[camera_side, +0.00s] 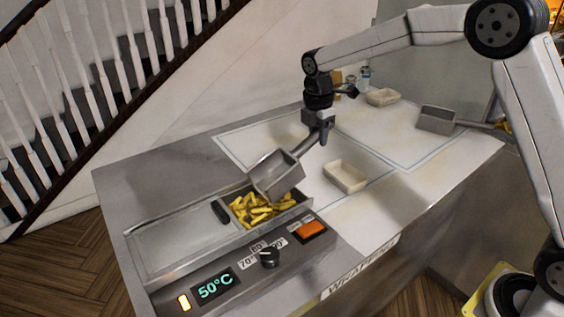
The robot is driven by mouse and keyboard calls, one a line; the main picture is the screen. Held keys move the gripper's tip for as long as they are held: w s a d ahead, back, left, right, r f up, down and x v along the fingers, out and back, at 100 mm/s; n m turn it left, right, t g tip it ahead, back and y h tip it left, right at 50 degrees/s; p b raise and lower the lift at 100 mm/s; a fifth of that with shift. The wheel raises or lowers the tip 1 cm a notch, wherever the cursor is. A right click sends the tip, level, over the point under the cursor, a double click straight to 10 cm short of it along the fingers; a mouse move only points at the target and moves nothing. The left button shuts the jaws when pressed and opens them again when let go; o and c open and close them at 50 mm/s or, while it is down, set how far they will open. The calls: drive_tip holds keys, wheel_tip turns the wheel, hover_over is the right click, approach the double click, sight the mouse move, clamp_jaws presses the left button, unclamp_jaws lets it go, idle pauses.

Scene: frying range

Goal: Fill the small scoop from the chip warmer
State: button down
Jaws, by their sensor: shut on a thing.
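My gripper (319,121) is shut on the handle of a small metal scoop (277,175). The scoop is tilted, with its lower edge at the chips (257,208) at the right end of the chip warmer (160,257). I cannot tell whether its edge touches the chips, and the inside of the scoop is mostly hidden. The yellow chips lie in the warmer's right compartment, with a dark block at their left side. The warmer's left part is covered by a flat metal surface.
A cardboard tray (345,176) stands right of the scoop, and another tray (383,97) is at the back. A second metal scoop (437,120) lies at the right. The front panel has a 50°C display (215,287), a knob (269,257) and an orange switch (310,229).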

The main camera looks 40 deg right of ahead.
drive_tip(key=shift+a+f+y, duration=0.5)
drive_tip(key=shift+a+f, duration=0.05)
drive_tip(key=shift+f, duration=0.85)
drive_tip(key=shift+a+f+y, duration=0.5)
drive_tip(key=shift+a+f, duration=0.05)
drive_tip(key=shift+f, duration=0.9)
drive_tip(key=shift+a+f+y, duration=0.5)
drive_tip(key=shift+a+f, duration=0.05)
drive_tip(key=shift+f, duration=0.85)
drive_tip(key=shift+y, duration=0.8)
drive_tip(key=shift+v, duration=2.6)
drive_tip(key=shift+r, duration=0.1)
